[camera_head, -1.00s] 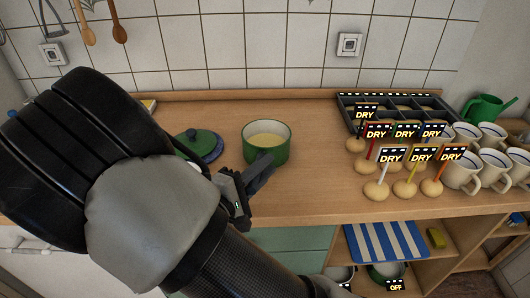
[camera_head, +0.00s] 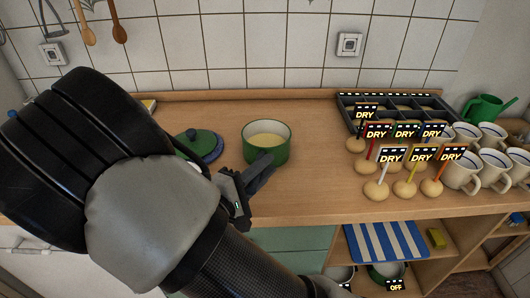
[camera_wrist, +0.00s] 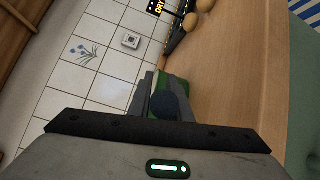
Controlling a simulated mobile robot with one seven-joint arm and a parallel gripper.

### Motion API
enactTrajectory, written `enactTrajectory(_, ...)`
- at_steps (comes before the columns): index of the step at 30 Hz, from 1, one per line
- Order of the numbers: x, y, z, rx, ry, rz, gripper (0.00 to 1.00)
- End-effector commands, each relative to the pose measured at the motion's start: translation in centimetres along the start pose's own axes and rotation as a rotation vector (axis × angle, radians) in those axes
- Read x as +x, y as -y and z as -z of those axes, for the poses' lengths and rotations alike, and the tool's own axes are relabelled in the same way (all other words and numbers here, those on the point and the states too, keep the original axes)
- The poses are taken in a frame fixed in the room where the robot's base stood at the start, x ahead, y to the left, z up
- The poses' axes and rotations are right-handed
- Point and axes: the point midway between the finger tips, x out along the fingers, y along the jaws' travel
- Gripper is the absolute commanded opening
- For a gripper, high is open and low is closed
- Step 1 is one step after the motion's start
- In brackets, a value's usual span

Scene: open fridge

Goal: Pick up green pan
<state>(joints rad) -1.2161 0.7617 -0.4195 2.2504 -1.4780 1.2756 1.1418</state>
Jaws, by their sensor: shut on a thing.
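The green pan (camera_head: 266,155), with a cream inside, stands upright on the wooden counter in the head view. My gripper (camera_head: 262,172) is at its front left side, with its fingers against the near wall. In the wrist view the pan's green side (camera_wrist: 174,82) shows between and beyond the fingers, partly hidden. A dark rounded knob or handle end (camera_wrist: 170,104) sits between the fingers of my gripper (camera_wrist: 168,100). The gripper is shut on the pan, apparently at its handle. The pan looks level, and I cannot tell whether it touches the counter.
A green lid (camera_head: 200,140) lies left of the pan by a blue plate. To the right are several round holders with "DRY" signs (camera_head: 391,154), a black divided tray (camera_head: 428,108), several white mugs (camera_head: 465,172) and a green watering can (camera_head: 484,107). The counter's middle (camera_head: 320,170) is clear.

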Motion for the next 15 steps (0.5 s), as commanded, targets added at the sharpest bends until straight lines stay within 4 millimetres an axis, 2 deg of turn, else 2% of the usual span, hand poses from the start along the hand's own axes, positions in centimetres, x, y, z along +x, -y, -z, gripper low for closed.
enactTrajectory(11,0.0,-0.3,-0.1,0.004,0.002,-0.004,0.00)
enactTrajectory(15,0.0,-1.6,-0.3,0.007,0.002,-0.004,0.00)
